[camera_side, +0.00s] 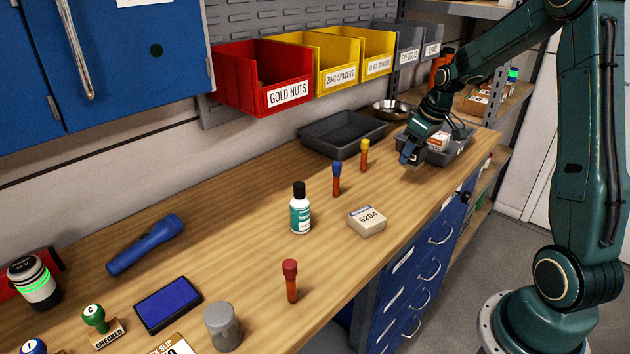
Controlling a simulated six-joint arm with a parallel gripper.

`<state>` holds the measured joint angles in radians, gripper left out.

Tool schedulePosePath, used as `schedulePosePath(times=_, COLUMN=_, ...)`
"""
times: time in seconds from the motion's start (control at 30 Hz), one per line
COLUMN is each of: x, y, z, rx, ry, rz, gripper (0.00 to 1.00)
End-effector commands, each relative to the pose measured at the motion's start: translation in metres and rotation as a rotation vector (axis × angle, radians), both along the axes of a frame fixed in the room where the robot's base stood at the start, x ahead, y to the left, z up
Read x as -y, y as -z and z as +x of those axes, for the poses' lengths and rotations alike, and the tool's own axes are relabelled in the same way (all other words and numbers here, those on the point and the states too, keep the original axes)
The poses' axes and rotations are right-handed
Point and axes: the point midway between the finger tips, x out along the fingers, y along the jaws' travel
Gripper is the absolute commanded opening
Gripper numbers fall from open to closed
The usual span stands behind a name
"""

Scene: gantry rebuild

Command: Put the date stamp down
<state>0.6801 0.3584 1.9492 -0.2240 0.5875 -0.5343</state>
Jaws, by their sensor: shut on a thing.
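My gripper (412,150) is at the far right end of the wooden bench (240,262), just in front of a grey tray. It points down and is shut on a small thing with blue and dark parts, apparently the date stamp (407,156). The jaws cover much of it, and its details are too small to read. It is low over the bench top near the front edge; I cannot tell whether it touches the wood.
Bare wood lies between.

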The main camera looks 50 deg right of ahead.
Motion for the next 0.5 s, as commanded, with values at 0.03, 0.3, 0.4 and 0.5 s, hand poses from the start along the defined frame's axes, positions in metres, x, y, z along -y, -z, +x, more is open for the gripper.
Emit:
schedulePosePath(times=0.03, x=0.0, y=0.001, z=0.0, rx=0.0, ry=0.0, rz=0.0, gripper=0.21)
schedulePosePath(times=0.3, x=0.0, y=0.009, z=0.0, rx=-0.002, ry=-0.001, rz=0.002, gripper=0.21)
schedulePosePath(times=0.4, x=-0.001, y=0.02, z=-0.001, rx=-0.004, ry=-0.001, rz=0.002, gripper=0.21)
schedulePosePath(times=0.5, x=0.0, y=0.032, z=-0.001, rx=-0.004, ry=0.0, rz=0.002, gripper=0.21)
